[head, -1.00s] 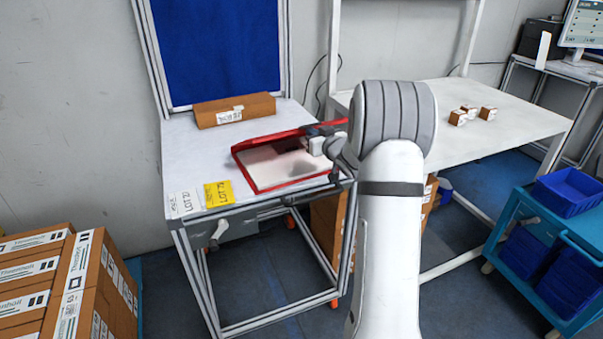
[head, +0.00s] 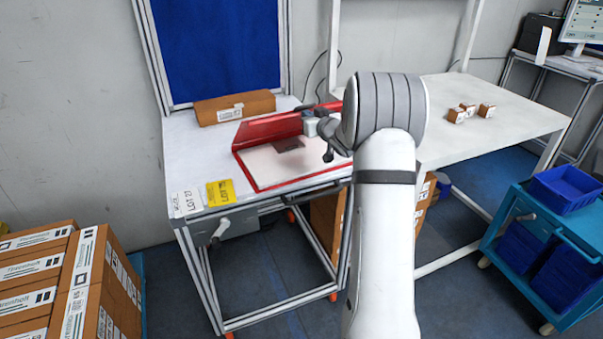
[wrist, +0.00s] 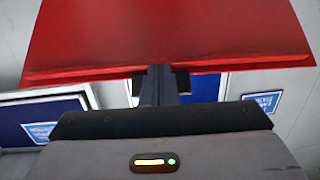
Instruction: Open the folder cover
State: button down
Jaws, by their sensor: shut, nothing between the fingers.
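The red folder (head: 270,168) lies on the white table, its pale inside sheet showing with a dark shadow on it. Its red cover (head: 268,131) stands raised along the back side, steeply tilted. My gripper (head: 309,124) is shut and empty at the right part of the raised cover, on its front side, partly hiding it. In the wrist view the cover (wrist: 165,38) fills the top, and the shut fingertips (wrist: 160,78) are at its near edge. I cannot tell whether they touch it.
A brown box (head: 235,107) stands behind the folder. A yellow label card (head: 220,193) and a white one (head: 187,203) lie at the table's front left. A second table (head: 490,135) with small boxes stands to the right.

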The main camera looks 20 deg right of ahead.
jog(key=shift+w+a+r+p, duration=0.15)
jog(key=shift+w+r+p, duration=0.9)
jog(key=shift+w+r, duration=0.1)
jog(key=shift+w+a+r+p, duration=0.15)
jog(key=shift+w+r+p, duration=0.85)
jog(key=shift+w+r, duration=0.25)
jog(key=shift+w, duration=0.05)
jog(key=w+r+p, duration=0.1)
jog(key=w+p, duration=0.1)
jog(key=shift+w+a+r+p, duration=0.1)
jog(key=shift+w+r+p, duration=0.2)
jog(key=shift+w+r, duration=0.1)
jog(key=shift+w+a+r+p, duration=0.1)
jog(key=shift+w+r+p, duration=0.3)
jog(key=shift+w+p, duration=0.3)
jog(key=shift+w+a+r+p, duration=0.1)
jog(key=shift+w+r+p, duration=0.35)
jog(key=shift+w, duration=0.35)
jog(key=w+r+p, duration=0.1)
jog(key=w+p, duration=0.2)
jog(key=w, duration=0.3)
jog(key=shift+w+a+r+p, duration=0.2)
jog(key=shift+a+r+p, duration=0.1)
jog(key=shift+r+p, duration=0.05)
